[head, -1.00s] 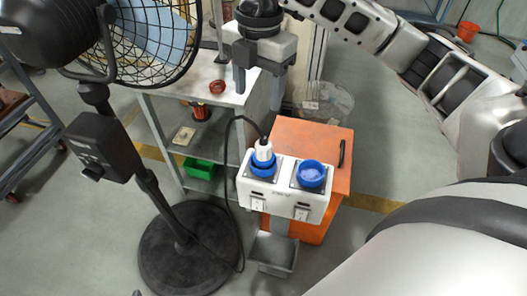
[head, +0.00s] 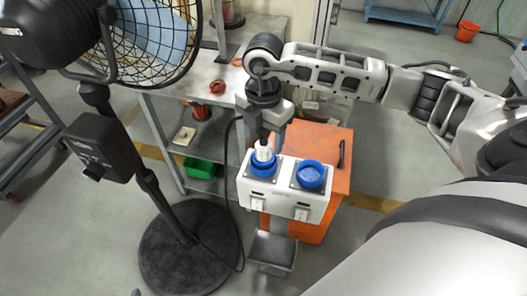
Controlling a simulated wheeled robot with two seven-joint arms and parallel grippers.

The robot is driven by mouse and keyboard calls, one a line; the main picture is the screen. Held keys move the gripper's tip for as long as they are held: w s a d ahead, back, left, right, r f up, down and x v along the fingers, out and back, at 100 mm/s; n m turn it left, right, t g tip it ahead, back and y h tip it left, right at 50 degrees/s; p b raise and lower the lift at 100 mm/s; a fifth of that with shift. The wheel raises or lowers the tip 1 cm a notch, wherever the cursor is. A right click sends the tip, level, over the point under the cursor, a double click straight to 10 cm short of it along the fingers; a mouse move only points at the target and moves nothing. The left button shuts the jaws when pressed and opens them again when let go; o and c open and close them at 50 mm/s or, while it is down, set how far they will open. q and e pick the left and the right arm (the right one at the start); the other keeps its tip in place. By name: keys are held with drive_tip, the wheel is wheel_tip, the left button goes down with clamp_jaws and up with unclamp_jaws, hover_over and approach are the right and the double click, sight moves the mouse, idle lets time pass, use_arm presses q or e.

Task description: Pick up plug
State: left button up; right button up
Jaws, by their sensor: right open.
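The plug (head: 263,154) is white and sits upright in the left blue socket of the white socket box (head: 283,204). Its black cable (head: 227,150) runs from the top of the plug and hangs down to the left. My right gripper (head: 265,137) is open and points down just above the plug, with its fingers near the plug's upper end. The gripper hides the cable's exit there, and I cannot tell whether the fingers touch the plug. My left gripper is not in view.
The right blue socket (head: 311,175) is empty. The box is at an orange cabinet (head: 335,150), with a grey tray (head: 272,251) below. A black fan stand (head: 150,190) is close on the left, and a metal shelf (head: 160,120) with a green bin (head: 200,168) is behind.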

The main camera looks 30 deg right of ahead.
drive_tip(key=shift+f, duration=0.9)
drive_tip(key=c, duration=1.1)
drive_tip(key=shift+r, duration=0.15)
